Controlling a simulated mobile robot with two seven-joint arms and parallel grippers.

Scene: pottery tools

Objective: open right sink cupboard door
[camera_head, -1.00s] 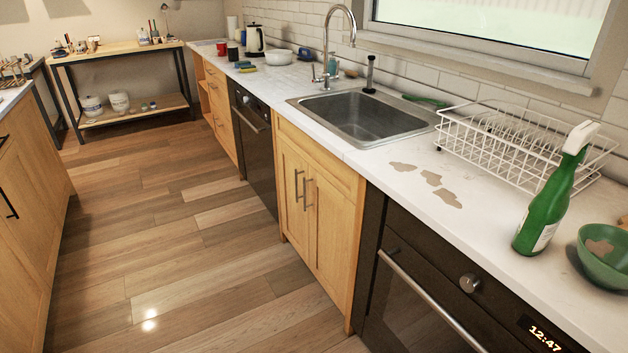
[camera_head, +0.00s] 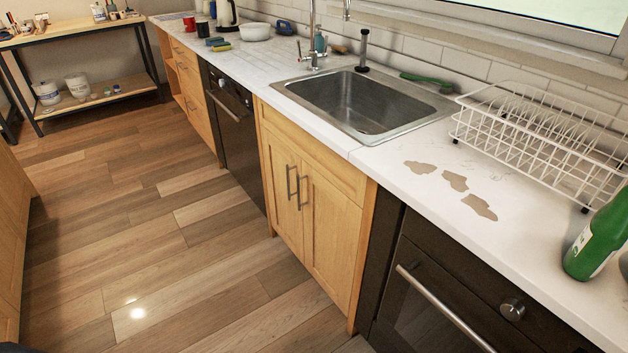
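The wooden sink cupboard stands under the steel sink (camera_head: 365,105) in the middle of the head view. Its right door (camera_head: 331,238) is shut, with an upright dark bar handle (camera_head: 300,187) near its left edge. The left door (camera_head: 281,190) beside it is also shut, with its own bar handle (camera_head: 289,181) close to the first. Neither of my grippers is in view.
A dark oven (camera_head: 440,300) with a bar handle adjoins the cupboard on the right. A dark appliance (camera_head: 233,135) stands to its left. The wooden floor (camera_head: 170,240) before the cupboard is clear. A dish rack (camera_head: 545,145) and green bottle (camera_head: 597,245) stand on the counter.

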